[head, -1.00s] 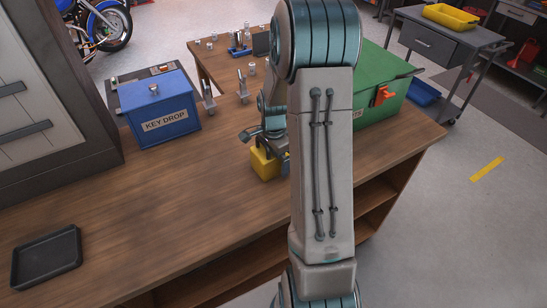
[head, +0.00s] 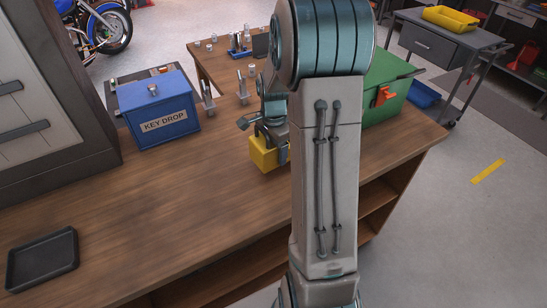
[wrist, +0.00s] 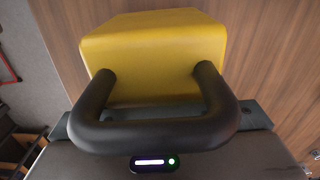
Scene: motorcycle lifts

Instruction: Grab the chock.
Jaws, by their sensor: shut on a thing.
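The chock is a yellow block (head: 264,154) at the middle of the workbench in the head view, partly hidden by my gripper and arm. My gripper (head: 272,140) is over it and shut on it. In the wrist view the yellow chock (wrist: 155,50) fills the upper middle, close to the camera. A thick black loop (wrist: 155,133) lies in front of it, its two ends against the yellow face. The finger contact is hidden. Whether the chock's underside clears the bench is hard to tell.
A blue key drop box (head: 162,110) stands left on the wooden workbench (head: 170,205). A green box (head: 390,90) is right, behind my arm. A black tray (head: 42,260) lies at front left. The bench between tray and chock is clear.

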